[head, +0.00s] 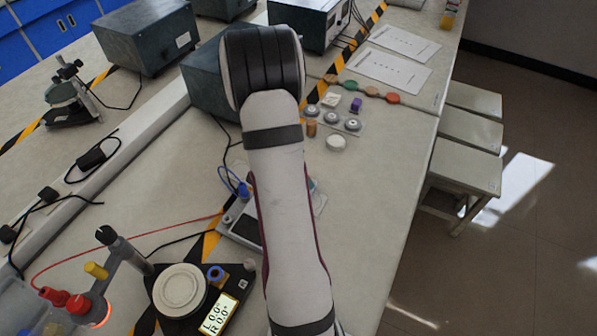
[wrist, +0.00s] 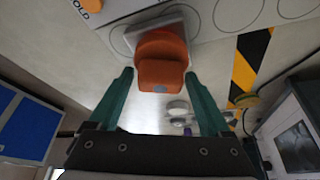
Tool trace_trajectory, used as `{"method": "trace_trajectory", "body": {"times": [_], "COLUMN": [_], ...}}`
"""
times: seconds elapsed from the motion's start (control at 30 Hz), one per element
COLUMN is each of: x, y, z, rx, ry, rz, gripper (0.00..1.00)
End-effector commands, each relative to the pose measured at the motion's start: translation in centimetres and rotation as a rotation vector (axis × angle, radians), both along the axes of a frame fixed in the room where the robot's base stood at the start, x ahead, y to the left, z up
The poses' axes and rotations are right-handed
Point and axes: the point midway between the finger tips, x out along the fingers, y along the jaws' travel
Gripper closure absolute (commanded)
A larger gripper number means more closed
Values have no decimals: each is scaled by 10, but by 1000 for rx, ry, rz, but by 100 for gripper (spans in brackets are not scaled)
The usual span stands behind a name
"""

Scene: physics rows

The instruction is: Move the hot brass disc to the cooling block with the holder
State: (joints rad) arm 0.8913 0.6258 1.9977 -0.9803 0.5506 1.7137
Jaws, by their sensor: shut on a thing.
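My gripper (wrist: 158,76) has dark green fingers on either side of an orange block-like handle (wrist: 160,72) and is shut on it. I take this for the holder. A flat grey metal piece (wrist: 180,22) shows just beyond the orange part, over a pale panel. No brass disc can be made out in either view; whether the holder bears one is hidden. The pale panel (wrist: 208,52) has outlined circles and a partly cut-off label reading "OLD"; I cannot tell whether it is the cooling block. In the head view my own arm hides the gripper and holder.
A device with a round white plate (head: 180,290) and lit display stands at lower left, beside a glowing orange ring (head: 101,315). Small weights (head: 353,124), a purple piece (head: 356,104) and coloured discs (head: 372,92) lie beyond my arm. The bench's right side is mostly clear.

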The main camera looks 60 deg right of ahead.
Motion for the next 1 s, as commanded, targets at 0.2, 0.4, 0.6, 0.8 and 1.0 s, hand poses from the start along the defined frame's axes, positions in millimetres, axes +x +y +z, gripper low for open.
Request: {"method": "trace_trajectory", "body": {"times": [0.2,0.4,0.6,0.8,1.0], "x": [0,0,0,0,0], "y": [0,0,0,-1,0], "z": [-2,4,19,33,48], "rx": [2,1,-1,-2,-1], "ry": [0,-1,-2,-1,-1], "rz": [2,1,1,2,2], "gripper": [73,74,74,74,74]}}
